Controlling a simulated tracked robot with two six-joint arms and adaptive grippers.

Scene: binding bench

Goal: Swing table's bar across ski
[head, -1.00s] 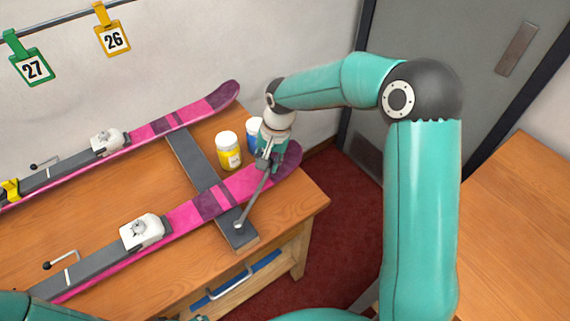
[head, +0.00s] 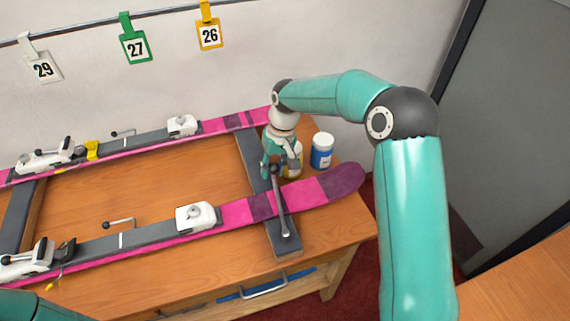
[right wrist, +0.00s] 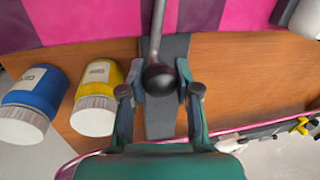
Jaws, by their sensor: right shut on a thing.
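The bar (head: 281,210) is a thin grey metal rod with a dark ball knob. It pivots at the near end of the table's dark crosspiece (head: 285,253) and lies across the near pink and purple ski (head: 238,213), nearly in line with the crosspiece. My right gripper (head: 275,166) is shut on the bar's knob, just past the ski's far edge. In the right wrist view the knob (right wrist: 160,80) sits between the two fingers, with the rod running over the ski (right wrist: 80,20). My left gripper is out of view.
A yellow jar (right wrist: 100,98) and a blue jar (head: 322,150) stand close beside my right gripper. The far ski (head: 225,126) lies behind on the wooden table (head: 170,190). Number tags (head: 135,46) hang on a wall rail. An open shelf is under the table.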

